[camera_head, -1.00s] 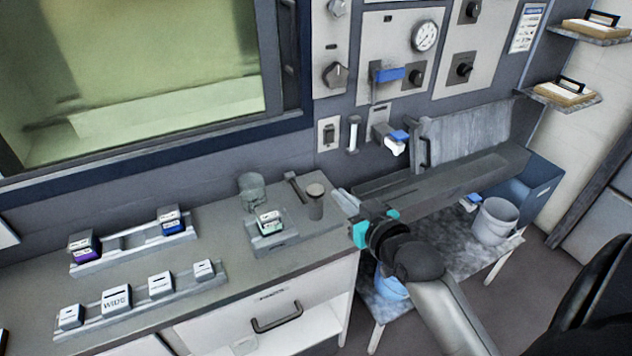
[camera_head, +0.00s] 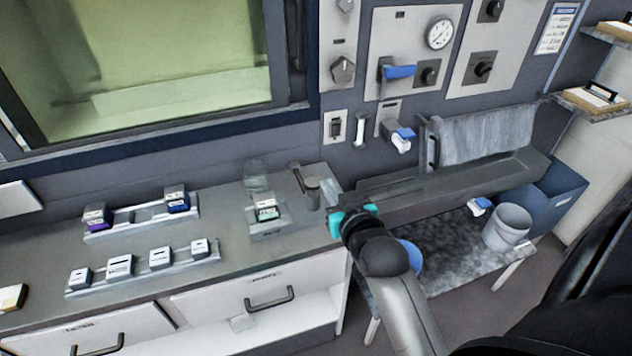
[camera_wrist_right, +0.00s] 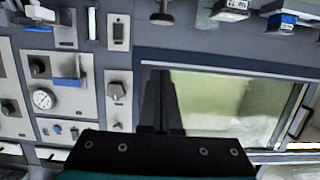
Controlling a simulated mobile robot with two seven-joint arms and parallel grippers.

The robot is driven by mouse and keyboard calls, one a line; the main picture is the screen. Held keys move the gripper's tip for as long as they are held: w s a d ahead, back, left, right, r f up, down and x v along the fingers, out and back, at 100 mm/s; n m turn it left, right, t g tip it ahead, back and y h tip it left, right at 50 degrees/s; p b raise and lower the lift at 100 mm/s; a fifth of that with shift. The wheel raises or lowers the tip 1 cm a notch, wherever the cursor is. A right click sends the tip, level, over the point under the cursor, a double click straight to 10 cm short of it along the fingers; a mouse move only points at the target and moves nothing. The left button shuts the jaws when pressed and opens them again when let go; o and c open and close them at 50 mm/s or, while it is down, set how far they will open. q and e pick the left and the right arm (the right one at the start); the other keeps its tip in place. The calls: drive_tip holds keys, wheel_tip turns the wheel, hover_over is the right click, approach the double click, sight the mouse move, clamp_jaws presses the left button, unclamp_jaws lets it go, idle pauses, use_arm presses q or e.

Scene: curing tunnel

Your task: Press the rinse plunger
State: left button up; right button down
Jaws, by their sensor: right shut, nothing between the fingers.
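A short grey cylinder with a flat brownish round top (camera_head: 313,184), which looks like the rinse plunger, stands upright near the counter's right end. In the right wrist view a dark round knob at the top edge (camera_wrist_right: 162,17) seems to be the same thing, partly cut off. My right gripper (camera_head: 332,190) is shut and empty, just right of the cylinder in the head view; I cannot tell whether they touch. Its dark fingers also show in the right wrist view (camera_wrist_right: 160,100), close together. My left gripper is not in view.
A hammer-shaped handle (camera_head: 298,178) and a clear glass (camera_head: 257,178) stand beside the cylinder. A small holder with a cartridge (camera_head: 267,211) sits in front. Racks with several cartridges (camera_head: 140,217) lie left. A trough (camera_head: 450,180) runs right, below the wall panel (camera_head: 415,50).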

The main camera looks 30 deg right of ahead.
hover_over(313, 182)
drive_tip(key=s, duration=0.2)
wheel_tip(313, 182, down, 2)
drive_tip(key=shift+s+a+f+b, duration=0.15)
drive_tip(key=shift+f+b, duration=0.2)
drive_tip(key=shift+f, duration=0.7)
drive_tip(key=shift+a+f+b, duration=0.15)
drive_tip(key=shift+f+b, duration=0.15)
drive_tip(key=shift+f, duration=0.7)
drive_tip(key=shift+f, duration=0.1)
